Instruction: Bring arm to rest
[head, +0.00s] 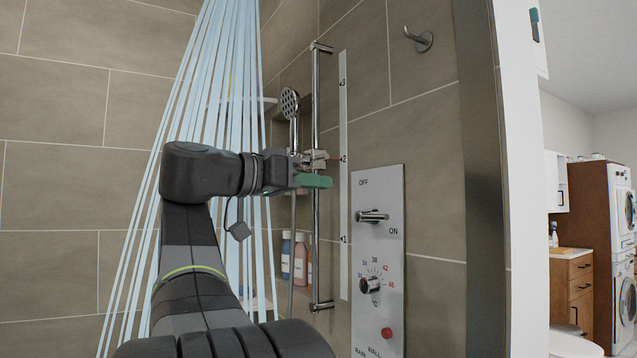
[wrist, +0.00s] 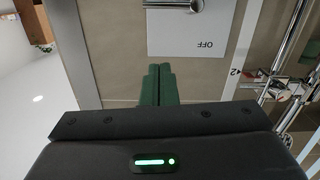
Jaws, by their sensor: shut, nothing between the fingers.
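My arm rises from the bottom of the head view and bends right at the elbow. My gripper (head: 318,181) has green fingers and points right, in front of the shower rail. In the wrist view the green fingers (wrist: 157,86) lie side by side, shut with nothing between them. They are seen against the tiled wall, near the control panel's OFF end. I cannot tell the exact gap to the wall.
Water streams (head: 215,110) fall behind my arm. The shower rail (head: 315,250) with its hand shower (head: 290,103) stands close to my gripper. The control panel (head: 378,265) is to the right, with a lever (head: 371,216) and a dial (head: 370,285). Bottles (head: 300,258) stand in a niche.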

